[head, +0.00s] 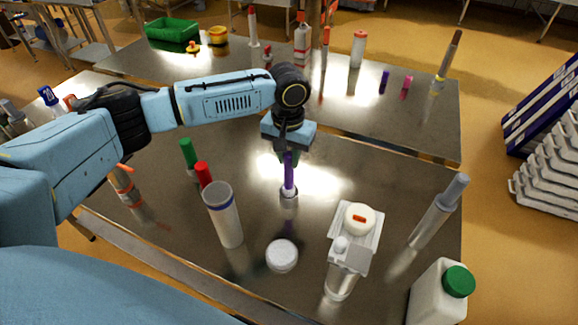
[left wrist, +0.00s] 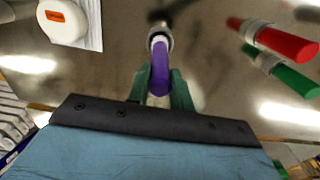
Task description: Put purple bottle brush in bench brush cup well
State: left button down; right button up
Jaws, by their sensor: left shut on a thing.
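The purple bottle brush (head: 288,177) stands about upright under my left gripper (head: 286,154) in the middle of the steel bench. My left gripper is shut on its upper part; the left wrist view shows the purple handle (left wrist: 160,68) between the green fingers (left wrist: 158,88). A small metallic cup (head: 289,199) is at the brush's lower end, and its pale rim (left wrist: 159,38) shows there in the left wrist view. The brush's lower end meets or overlaps the cup; I cannot tell how deep it sits. My right gripper is not in view.

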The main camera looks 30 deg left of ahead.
aim_at(289, 166)
pick_arm(q)
notch_tip(289, 166, down, 3)
jog(key=shift+f, duration=0.3)
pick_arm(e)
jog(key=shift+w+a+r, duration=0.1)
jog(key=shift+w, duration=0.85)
pick_arm(q)
jog(key=c, duration=1.2)
grip_release()
jog(key=shift+f, duration=0.1)
jog(key=shift+c, duration=0.2)
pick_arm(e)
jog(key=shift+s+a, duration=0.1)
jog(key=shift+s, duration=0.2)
pick_arm(q)
notch_tip(289, 166, up, 12)
jog(key=shift+r, duration=0.15)
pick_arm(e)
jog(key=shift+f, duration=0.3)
